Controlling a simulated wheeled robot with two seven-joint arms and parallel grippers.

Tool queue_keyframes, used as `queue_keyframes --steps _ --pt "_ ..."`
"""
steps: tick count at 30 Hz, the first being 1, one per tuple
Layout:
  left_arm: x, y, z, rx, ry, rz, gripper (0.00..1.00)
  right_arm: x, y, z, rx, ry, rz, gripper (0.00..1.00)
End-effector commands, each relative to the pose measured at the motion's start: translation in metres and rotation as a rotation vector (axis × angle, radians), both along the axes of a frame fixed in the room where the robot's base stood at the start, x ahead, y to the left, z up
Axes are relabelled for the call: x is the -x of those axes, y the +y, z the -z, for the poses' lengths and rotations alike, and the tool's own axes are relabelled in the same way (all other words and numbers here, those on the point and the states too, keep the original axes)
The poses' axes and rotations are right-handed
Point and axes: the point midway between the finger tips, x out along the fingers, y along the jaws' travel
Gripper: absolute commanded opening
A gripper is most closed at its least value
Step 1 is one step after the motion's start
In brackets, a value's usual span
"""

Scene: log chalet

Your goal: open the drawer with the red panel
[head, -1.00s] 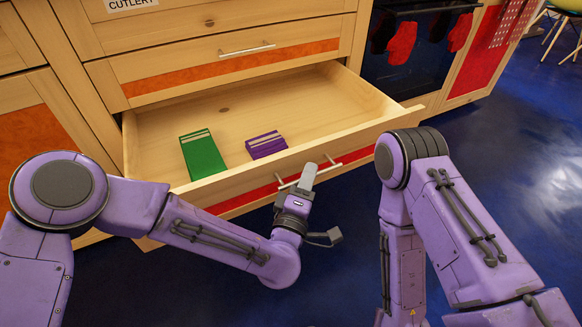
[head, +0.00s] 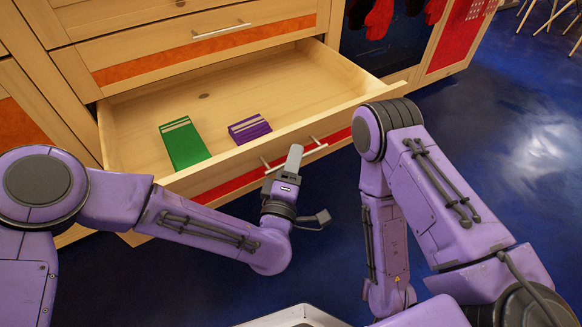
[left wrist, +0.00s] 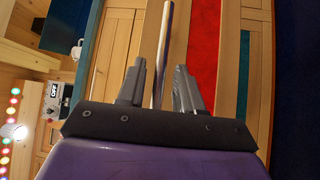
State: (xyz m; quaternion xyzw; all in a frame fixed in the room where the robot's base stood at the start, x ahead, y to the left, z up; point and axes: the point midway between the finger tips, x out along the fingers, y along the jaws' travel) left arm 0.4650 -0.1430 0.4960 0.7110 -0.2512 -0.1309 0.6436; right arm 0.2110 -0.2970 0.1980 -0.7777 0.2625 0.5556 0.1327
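The red-panel drawer stands pulled far out of the cabinet; its red panel (head: 229,187) is on the drawer front in the head view. A metal bar handle (head: 313,147) is on that front. My left gripper (head: 294,152) is at the middle of the handle. In the left wrist view its two fingers (left wrist: 160,80) stand apart on either side of the bar (left wrist: 163,48), with narrow gaps showing. The red panel also shows there (left wrist: 203,45). My right arm reaches down at the right of the head view; its gripper is out of view.
A green item (head: 184,145) and a purple item (head: 249,129) lie inside the drawer. Above is a closed drawer with an orange panel (head: 165,71). Red mitts (head: 380,18) hang at the upper right. Blue floor (head: 490,150) is clear to the right.

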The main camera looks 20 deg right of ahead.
Motion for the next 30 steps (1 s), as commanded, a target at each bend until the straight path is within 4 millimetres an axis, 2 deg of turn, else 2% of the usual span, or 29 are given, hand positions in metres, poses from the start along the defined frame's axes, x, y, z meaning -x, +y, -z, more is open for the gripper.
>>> queue_keyframes --steps 9,13,18,30 --pt "0.059 0.035 0.008 -0.005 0.002 0.006 0.35 -0.003 -0.001 -0.014 0.010 -0.023 0.016 0.43" --pt "0.078 0.047 0.012 -0.002 0.001 0.005 0.35 -0.003 -0.001 -0.015 0.010 -0.024 0.016 0.43" --pt "0.086 0.054 0.014 -0.002 0.001 0.001 0.35 -0.003 -0.001 -0.015 0.010 -0.024 0.015 0.43" --pt "0.085 0.054 0.014 -0.001 0.001 0.001 0.35 -0.003 -0.001 -0.015 0.009 -0.023 0.015 0.43"
